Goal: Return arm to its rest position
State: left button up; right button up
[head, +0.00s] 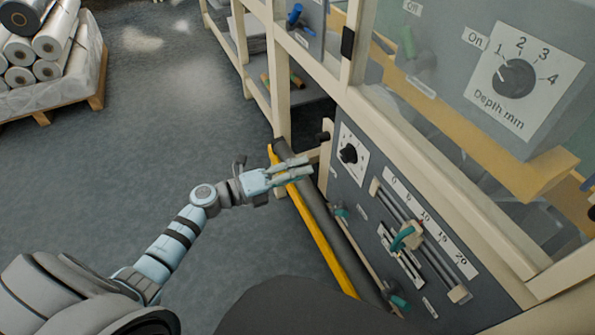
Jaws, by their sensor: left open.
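My left arm (170,248) comes in from the lower left and reaches out toward the machine. My left gripper (303,168) is at its end, over the top end of the yellow rail (325,249) and dark roller (330,225). Its two light fingers point right, toward the machine's frame. The gap between them looks narrow, and I see nothing held in it. I cannot tell whether the fingers touch the frame. My right gripper is not in view.
The machine's grey panel (372,205) stands at the right, with a dial (348,153), a slider with a teal handle (408,237) and protruding levers. A larger depth dial (514,78) is above. Wadding rolls (55,38) lie on a pallet (97,98) at upper left. The floor between is clear.

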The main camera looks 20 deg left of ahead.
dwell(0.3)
pick_arm(q)
jog(key=w+a+f+n+t+y+p, duration=0.1)
jog(key=w+a+f+n+t+y, duration=0.15)
jog(key=a+f+n+y, duration=0.6)
jog(key=s+a+f+n+g+y+p, duration=0.3)
jog(key=s+a+f+n+g+y, duration=0.3)
jog(key=s+f+n, duration=0.65)
jog(key=s+d+f+n+g+h+p, duration=0.1)
jog(key=s+d+f+n+g+p, duration=0.2)
jog(key=s+f+n, duration=0.65)
jog(key=s+d+f+g+h+p, duration=0.1)
jog(key=s+d+g, duration=0.2)
jog(key=s, duration=0.9)
jog(key=s+d+f+g+p, duration=0.1)
jog(key=s+d+g+p, duration=0.1)
jog(key=s, duration=1.1)
jog(key=d+g, duration=0.1)
jog(key=d, duration=0.1)
jog(key=shift+d+f+h, duration=0.25)
jog(key=shift+d+h, duration=0.05)
jog(key=shift+h, duration=0.05)
